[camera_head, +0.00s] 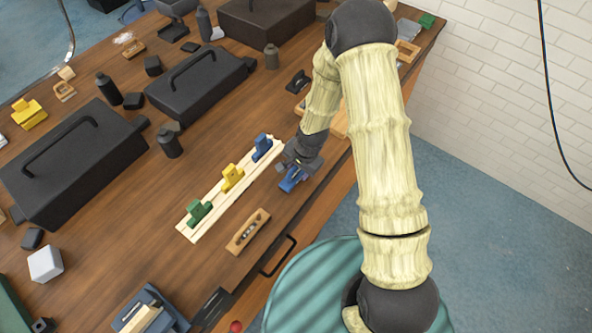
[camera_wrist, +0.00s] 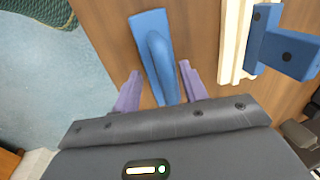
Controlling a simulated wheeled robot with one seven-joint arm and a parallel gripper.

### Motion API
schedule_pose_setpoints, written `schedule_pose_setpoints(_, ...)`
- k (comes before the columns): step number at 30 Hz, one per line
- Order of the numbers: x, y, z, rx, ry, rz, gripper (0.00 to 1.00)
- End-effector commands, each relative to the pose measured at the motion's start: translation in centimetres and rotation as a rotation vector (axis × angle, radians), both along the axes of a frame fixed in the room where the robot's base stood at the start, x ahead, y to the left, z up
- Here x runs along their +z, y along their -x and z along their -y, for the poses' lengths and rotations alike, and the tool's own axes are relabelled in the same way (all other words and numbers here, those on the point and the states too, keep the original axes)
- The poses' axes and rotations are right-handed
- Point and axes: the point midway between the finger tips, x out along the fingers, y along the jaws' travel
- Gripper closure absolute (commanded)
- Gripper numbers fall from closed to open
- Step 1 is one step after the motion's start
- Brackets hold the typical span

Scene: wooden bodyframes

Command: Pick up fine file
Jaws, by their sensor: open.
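A blue tool with a flat plate and a raised rounded handle, which looks like the file, lies on the wooden workbench. In the wrist view this blue file (camera_wrist: 152,33) lies lengthwise between the purple fingers of my gripper (camera_wrist: 159,67). One finger is on each side, with a gap to the handle. In the head view my gripper (camera_head: 298,164) is low over the bench, right above the blue file (camera_head: 290,182), and hides part of it. The gripper is open. I cannot tell whether the fingers touch the bench.
A pale wooden rack (camera_head: 187,232) with green (camera_head: 199,212), yellow (camera_head: 232,178) and blue (camera_head: 262,147) pieces stands just left of my gripper. A wooden level (camera_head: 248,231) lies near the front edge. Black toolboxes (camera_head: 72,160) and bottles fill the left side.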

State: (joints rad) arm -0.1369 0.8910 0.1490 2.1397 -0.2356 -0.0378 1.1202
Motion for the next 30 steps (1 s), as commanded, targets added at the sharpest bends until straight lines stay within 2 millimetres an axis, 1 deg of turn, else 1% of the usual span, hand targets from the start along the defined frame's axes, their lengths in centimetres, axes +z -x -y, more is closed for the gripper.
schedule_pose_setpoints(3, -1.1, -0.1, -0.1, 0.0, 0.002, -0.003, 0.57)
schedule_pose_setpoints(6, -1.6, -0.2, -0.2, 0.0, 0.001, -0.001, 0.57)
schedule_pose_setpoints(22, -1.7, -0.2, -0.2, 0.0, 0.001, -0.001, 0.57)
schedule_pose_setpoints(23, -1.7, -0.2, -0.2, 0.0, 0.001, -0.001, 0.61)
schedule_pose_setpoints(24, -1.7, -0.2, -0.2, 0.0, 0.001, -0.001, 0.69)
schedule_pose_setpoints(27, -1.7, -0.2, -0.2, 0.0, 0.001, -0.001, 0.87)
schedule_pose_setpoints(30, -1.7, -0.2, -0.2, 0.0, 0.0, 0.0, 0.88)
